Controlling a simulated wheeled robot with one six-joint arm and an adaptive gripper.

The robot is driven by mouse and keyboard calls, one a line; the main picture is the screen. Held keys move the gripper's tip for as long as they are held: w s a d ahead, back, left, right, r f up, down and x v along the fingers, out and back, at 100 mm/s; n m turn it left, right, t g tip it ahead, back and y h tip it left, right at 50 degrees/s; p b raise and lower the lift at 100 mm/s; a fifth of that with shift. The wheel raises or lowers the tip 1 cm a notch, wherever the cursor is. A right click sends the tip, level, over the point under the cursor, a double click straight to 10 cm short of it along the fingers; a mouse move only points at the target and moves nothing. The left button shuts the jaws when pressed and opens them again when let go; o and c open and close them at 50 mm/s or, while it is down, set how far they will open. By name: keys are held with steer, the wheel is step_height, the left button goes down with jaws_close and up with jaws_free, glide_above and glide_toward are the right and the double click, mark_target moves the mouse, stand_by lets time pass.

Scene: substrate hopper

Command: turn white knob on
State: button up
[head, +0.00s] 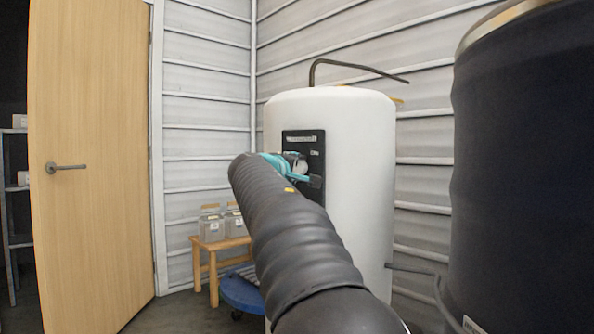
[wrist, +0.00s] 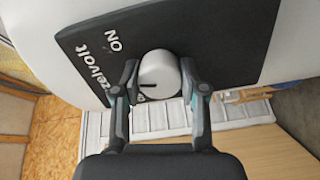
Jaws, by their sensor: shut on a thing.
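The white knob (wrist: 160,75) is round with a dark line on its face, set on a black panel (wrist: 100,40) marked "ON". In the wrist view the line points left, while the "ON" print is above and to the left of the knob. My gripper (wrist: 160,78) has one finger on each side of the knob and is shut on it. In the head view the panel (head: 318,140) is on the front of a white tank (head: 355,130). My arm hides much of the panel's lower part there, and the knob shows only in part.
A large dark drum (head: 525,150) stands close on the right. A wooden door (head: 90,150) is at the left. A small wooden stool (head: 215,245) with containers (head: 212,225) and a blue wheeled base (head: 240,290) are left of the tank.

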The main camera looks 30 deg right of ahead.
steer(key=m, duration=0.6)
steer(key=shift+m, duration=0.3)
steer(key=shift+f, duration=0.1)
stand_by(0.4)
steer(key=o, duration=1.1)
steer(key=shift+o, duration=0.2)
steer(key=v, duration=1.2)
